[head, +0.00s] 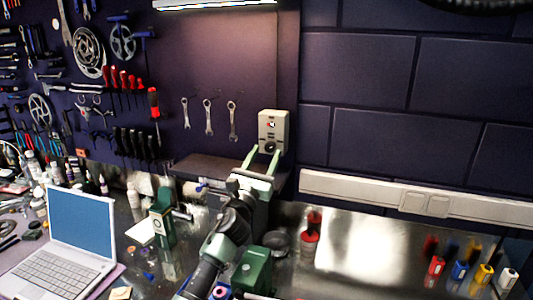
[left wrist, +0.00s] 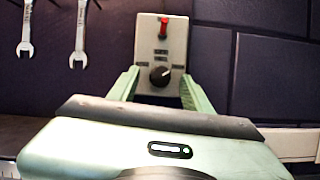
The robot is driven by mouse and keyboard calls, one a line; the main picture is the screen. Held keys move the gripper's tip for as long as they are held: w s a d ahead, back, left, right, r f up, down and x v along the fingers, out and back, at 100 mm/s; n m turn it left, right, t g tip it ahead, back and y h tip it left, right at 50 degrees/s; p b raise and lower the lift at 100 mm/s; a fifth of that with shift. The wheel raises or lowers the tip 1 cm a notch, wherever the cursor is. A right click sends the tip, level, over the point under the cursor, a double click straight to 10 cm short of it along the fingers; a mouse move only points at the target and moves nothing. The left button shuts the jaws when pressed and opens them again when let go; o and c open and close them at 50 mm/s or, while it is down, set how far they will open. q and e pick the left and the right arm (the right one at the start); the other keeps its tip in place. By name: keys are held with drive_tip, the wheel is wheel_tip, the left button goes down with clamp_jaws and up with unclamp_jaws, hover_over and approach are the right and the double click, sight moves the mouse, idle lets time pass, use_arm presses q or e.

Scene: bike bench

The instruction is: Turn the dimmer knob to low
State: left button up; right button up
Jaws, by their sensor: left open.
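The dimmer is a pale beige panel (head: 264,117) on the dark wall, and it shows closer in the left wrist view (left wrist: 147,48). A round black knob (head: 270,147) sits on its lower part; in the left wrist view the knob (left wrist: 159,77) has a light pointer mark toward the upper right. Small labels around it are too small to read. A red switch (left wrist: 163,27) is above the knob. My left gripper (head: 265,156) is open, its two pale green fingers (left wrist: 159,88) reaching either side of the knob. Contact cannot be told. My right gripper is out of view.
Wrenches (head: 209,117) hang on the wall left of the panel. A white trunking strip (head: 370,193) runs along the wall to the right. A laptop (head: 80,225) and a red bottle (head: 310,240) stand on the bench below.

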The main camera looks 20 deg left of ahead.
use_arm(q)
drive_tip(key=shift+w+r, duration=0.1)
drive_tip(key=shift+w, duration=0.6)
drive_tip(key=shift+s, duration=0.15)
drive_tip(key=shift+c, duration=0.6)
clamp_jaws()
